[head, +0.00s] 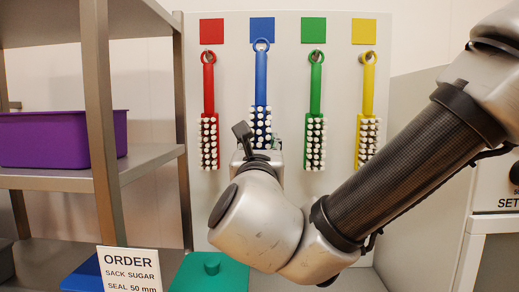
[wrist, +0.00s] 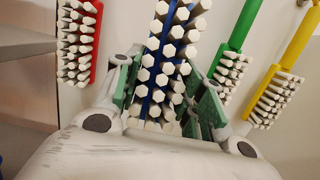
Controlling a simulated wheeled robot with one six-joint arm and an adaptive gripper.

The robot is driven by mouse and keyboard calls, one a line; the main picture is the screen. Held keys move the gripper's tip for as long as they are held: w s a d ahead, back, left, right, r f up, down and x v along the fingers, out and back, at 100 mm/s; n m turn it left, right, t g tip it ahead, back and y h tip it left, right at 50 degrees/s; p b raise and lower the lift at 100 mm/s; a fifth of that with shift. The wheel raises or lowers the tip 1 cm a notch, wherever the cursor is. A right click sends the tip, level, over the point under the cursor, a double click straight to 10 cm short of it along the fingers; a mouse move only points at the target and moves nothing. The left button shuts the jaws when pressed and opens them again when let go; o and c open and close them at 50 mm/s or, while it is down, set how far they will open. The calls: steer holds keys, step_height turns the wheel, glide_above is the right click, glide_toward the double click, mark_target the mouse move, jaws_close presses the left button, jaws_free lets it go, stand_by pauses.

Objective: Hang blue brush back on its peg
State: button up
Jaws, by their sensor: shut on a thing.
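The blue brush (head: 261,85) is upright in front of the white board, below the blue square (head: 262,30). Its ring top is at the height of the blue peg (head: 261,45), slightly higher than the other rings; I cannot tell whether the ring is around the peg. My gripper (head: 258,142) is shut on the lower bristle end of the brush. In the wrist view, the green-padded fingers of my gripper (wrist: 165,95) sit on either side of the white bristles of the blue brush (wrist: 172,55).
The red brush (head: 209,100), green brush (head: 316,100) and yellow brush (head: 368,100) hang on either side under matching squares. A purple bin (head: 60,138) stands on the left shelf. An order sign (head: 130,270) and green lid (head: 210,272) are low in front.

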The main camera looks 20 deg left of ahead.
steer(key=shift+f+x, duration=0.15)
steer(key=shift+x, duration=0.55)
steer(key=shift+f+x, duration=0.1)
steer(key=shift+x, duration=0.6)
steer(key=shift+w+a+f, duration=0.1)
steer(key=shift+w+f, duration=0.4)
steer(key=shift+w, duration=0.2)
steer(key=o, duration=1.3)
